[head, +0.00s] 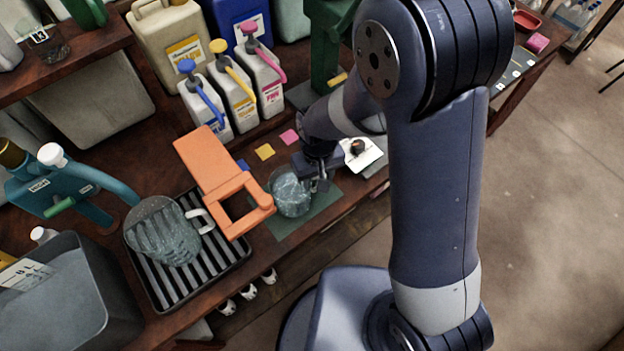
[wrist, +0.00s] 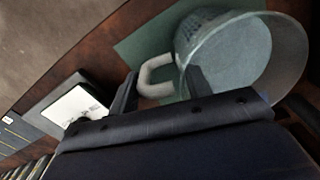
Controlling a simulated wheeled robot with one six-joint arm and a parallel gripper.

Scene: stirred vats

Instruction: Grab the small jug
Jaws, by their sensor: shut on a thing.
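The small jug (head: 290,194) is clear, with a pale handle. It is over the green mat (head: 322,196) at the front of the bench; I cannot tell if it touches the mat. My gripper (head: 318,181) is at its right side. In the wrist view the jug (wrist: 232,55) is at the upper right, with its white handle (wrist: 147,78) between the fingers of my gripper (wrist: 160,90), which is shut on it. A larger clear jug (head: 165,238) with a pale handle stands on the ribbed drip tray (head: 238,262) at the left.
An orange bracket (head: 212,172) lies between the two jugs, close to the small one. White pump bottles (head: 207,103) stand behind. A white card (head: 362,155) is right of my gripper. A grey bin (head: 62,300) and a teal machine (head: 62,190) are at the left.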

